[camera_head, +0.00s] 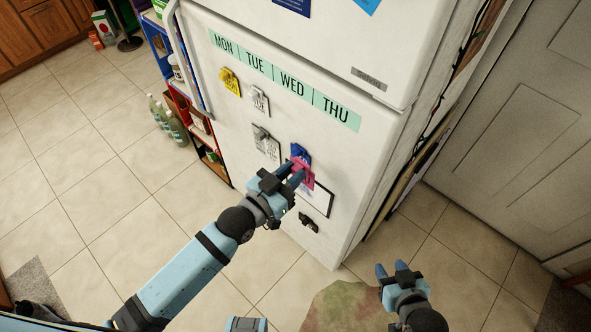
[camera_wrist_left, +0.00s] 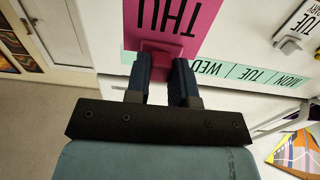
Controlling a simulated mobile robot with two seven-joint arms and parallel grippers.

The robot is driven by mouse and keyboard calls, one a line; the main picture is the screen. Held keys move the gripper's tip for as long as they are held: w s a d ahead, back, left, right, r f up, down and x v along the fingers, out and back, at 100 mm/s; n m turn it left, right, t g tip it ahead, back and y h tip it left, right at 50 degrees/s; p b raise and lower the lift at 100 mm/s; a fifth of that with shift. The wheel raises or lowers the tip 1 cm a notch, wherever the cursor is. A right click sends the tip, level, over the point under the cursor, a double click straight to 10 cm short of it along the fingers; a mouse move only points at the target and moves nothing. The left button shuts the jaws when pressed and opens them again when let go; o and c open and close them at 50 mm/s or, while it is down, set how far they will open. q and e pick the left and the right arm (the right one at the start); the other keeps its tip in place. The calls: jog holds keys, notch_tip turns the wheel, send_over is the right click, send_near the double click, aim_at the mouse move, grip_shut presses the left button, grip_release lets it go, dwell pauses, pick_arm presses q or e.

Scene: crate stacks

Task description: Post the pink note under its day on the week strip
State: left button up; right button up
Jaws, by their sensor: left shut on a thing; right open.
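The pink note (camera_head: 307,180) is at the lower part of the white fridge door, partly hidden by my left gripper (camera_head: 291,173). In the left wrist view the pink note (camera_wrist_left: 172,18) reads THU, upside down. My left gripper (camera_wrist_left: 160,65) is shut on its dark pink clip (camera_wrist_left: 163,58). The mint week strip (camera_head: 285,80) runs across the door higher up and reads MON, TUE, WED, THU. It also shows in the left wrist view (camera_wrist_left: 240,72), partly hidden behind note and fingers. My right gripper (camera_head: 392,272) is open and empty, low by the floor mat.
A yellow note (camera_head: 230,81) hangs under MON. Pale clipped notes (camera_head: 260,101) (camera_head: 267,144) hang under the strip and lower down. A blue clip (camera_head: 299,152), a black-edged white sheet (camera_head: 320,198) and a dark clip (camera_head: 308,222) sit near my left gripper. The door under THU is bare.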

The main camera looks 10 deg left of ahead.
aim_at(331, 139)
pick_arm(q)
jog(key=shift+w+d+f+b, duration=0.1)
jog(key=shift+w+d+b, duration=0.25)
jog(key=shift+w, duration=0.2)
jog(key=shift+b+x, duration=0.7)
jog(key=shift+x, duration=2.6)
jog(key=shift+w+d, duration=0.3)
jog(key=shift+w, duration=0.1)
jog(key=shift+w+d, duration=0.1)
jog(key=shift+w, duration=0.05)
jog(key=shift+w+d, duration=0.2)
jog(key=shift+w, duration=0.05)
